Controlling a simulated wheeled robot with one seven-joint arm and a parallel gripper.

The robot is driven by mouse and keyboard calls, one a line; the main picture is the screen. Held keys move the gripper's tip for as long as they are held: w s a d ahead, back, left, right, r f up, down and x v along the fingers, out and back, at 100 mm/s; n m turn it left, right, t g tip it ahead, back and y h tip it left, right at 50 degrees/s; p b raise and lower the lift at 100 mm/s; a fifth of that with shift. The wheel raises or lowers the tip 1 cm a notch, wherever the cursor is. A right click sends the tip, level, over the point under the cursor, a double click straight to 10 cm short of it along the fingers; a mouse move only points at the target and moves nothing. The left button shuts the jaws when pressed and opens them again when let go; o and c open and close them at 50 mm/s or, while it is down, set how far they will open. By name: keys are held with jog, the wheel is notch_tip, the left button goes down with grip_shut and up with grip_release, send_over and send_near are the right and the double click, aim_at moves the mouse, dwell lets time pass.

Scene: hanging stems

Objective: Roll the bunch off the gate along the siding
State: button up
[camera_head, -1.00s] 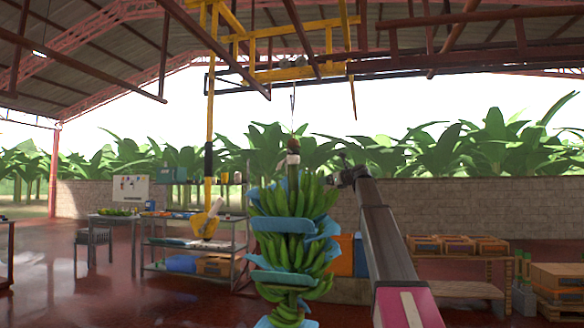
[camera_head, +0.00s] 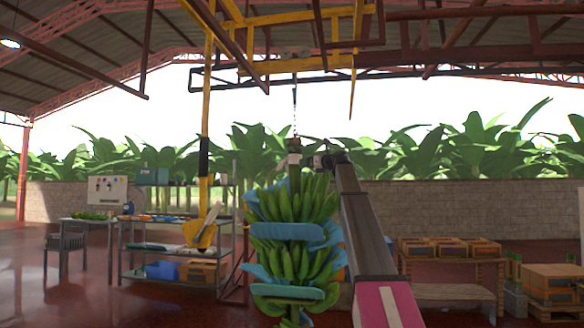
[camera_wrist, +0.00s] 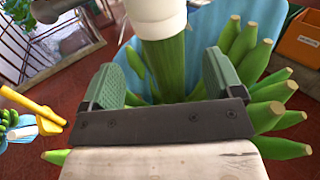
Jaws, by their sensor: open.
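The banana bunch (camera_head: 290,235) hangs upright from a chain (camera_head: 294,115), with blue sheets between its hands of green fruit. A white collar (camera_wrist: 156,17) wraps the top of its green stem (camera_wrist: 165,68). My gripper (camera_wrist: 165,78) is open, and the stem shows between its two green-padded fingers with a gap on each side. In the head view my gripper (camera_head: 312,161) is at the stem top, just right of it. The yellow overhead frame (camera_head: 300,64), perhaps the gate, is above the bunch. A dark rail (camera_head: 430,68) runs right from it; I cannot tell which rail is the siding.
A table (camera_head: 88,222) is farther left. Crates on a rack (camera_head: 450,262) and a pallet stack (camera_head: 552,285) stand at right. Open red floor lies at left.

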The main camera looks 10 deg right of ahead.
aim_at(295, 165)
jog(key=x, duration=1)
jog(key=c, duration=1.3)
